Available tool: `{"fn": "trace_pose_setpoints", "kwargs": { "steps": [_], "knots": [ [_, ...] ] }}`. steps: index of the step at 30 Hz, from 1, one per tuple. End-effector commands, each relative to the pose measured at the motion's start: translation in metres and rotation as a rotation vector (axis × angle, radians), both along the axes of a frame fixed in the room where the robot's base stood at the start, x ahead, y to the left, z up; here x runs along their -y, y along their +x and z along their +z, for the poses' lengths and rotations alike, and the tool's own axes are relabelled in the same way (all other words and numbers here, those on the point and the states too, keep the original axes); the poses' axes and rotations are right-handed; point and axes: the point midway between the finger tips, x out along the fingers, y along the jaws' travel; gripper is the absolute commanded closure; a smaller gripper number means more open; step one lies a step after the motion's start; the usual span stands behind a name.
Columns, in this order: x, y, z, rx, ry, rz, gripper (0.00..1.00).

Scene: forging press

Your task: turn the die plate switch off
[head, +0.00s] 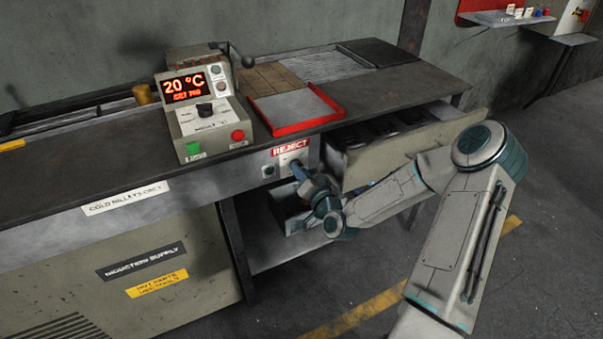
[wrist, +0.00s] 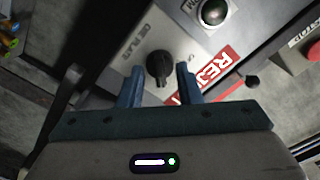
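The die plate switch is a black rotary knob (wrist: 159,68) on a pale plate lettered "DIE PLAT…" in the wrist view. My gripper (wrist: 159,84) is open, with one blue finger on each side of the knob's near end. I cannot tell whether the fingers touch it. In the head view my gripper (head: 298,172) is at the bench's front panel, just under the REJECT label (head: 290,148), and hides the knob. Which position the knob points to is not clear.
Above on the bench are a control box (head: 208,118) reading 20 °C and a red-rimmed tray (head: 296,108). An open drawer (head: 400,142) juts out right of my gripper, close to my arm.

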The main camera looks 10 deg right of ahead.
Motion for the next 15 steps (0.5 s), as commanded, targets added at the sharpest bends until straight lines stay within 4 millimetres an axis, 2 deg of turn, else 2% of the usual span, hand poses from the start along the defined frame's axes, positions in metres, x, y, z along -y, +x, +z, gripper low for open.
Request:
{"fn": "trace_pose_setpoints", "kwargs": {
  "steps": [1,3,15],
  "knots": [
    [0.0000,-0.0001,0.0000,0.000,0.000,0.000,0.82],
    [0.0001,-0.0002,0.0000,0.000,0.000,0.000,1.00],
    [-0.0002,-0.0003,-0.0013,0.011,-0.037,0.001,1.00]
  ]
}}
